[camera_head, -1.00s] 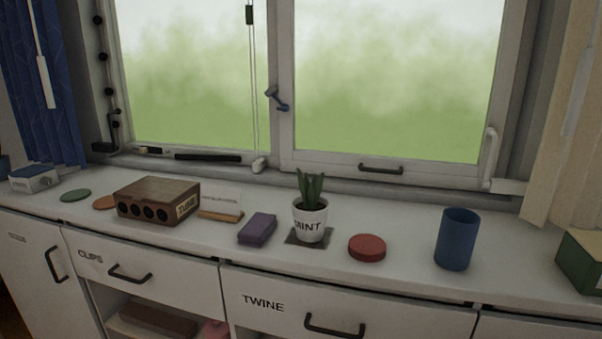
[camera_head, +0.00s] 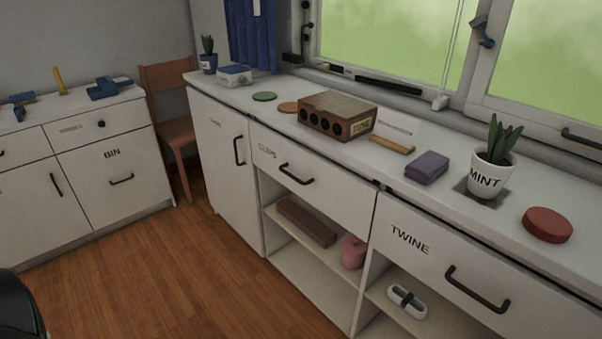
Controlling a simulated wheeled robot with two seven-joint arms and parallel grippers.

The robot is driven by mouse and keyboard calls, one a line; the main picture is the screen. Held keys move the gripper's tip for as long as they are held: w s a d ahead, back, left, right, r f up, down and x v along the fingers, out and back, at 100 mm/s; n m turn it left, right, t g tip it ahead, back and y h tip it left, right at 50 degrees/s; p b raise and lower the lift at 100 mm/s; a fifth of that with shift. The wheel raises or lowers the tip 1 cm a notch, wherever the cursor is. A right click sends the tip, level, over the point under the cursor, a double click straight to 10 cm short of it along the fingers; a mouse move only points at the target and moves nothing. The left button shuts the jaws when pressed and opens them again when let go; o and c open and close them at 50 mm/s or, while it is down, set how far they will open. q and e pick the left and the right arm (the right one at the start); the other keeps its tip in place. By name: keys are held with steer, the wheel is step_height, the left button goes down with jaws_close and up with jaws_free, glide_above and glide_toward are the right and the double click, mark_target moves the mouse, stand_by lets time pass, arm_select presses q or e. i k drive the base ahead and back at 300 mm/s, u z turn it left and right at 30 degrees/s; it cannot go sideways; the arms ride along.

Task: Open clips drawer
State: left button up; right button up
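The white clips drawer (camera_head: 333,196), labelled CLIPS, is closed in the cabinet under the window counter, near the middle of the head view. Its dark bar handle (camera_head: 296,174) is on the front, below and right of the label. Open shelves lie directly under it. The twine drawer (camera_head: 428,262) to its right is also closed. Neither of my grippers is in view.
A tall cupboard door (camera_head: 222,165) stands left of the clips drawer. A wooden tube box (camera_head: 337,115), purple block (camera_head: 427,167) and mint pot (camera_head: 491,166) sit on the counter (camera_head: 467,213). A chair (camera_head: 172,118) stands in the corner. Wooden floor (camera_head: 180,275) in front is clear.

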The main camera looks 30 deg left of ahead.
mark_target(348, 198)
steer(key=z, duration=0.05)
steer(key=k, duration=0.85)
steer(key=u, duration=2.3)
steer(key=i, duration=1.7)
steer(key=z, duration=1.2)
steer(key=i, duration=0.95)
steer(key=z, duration=1.05)
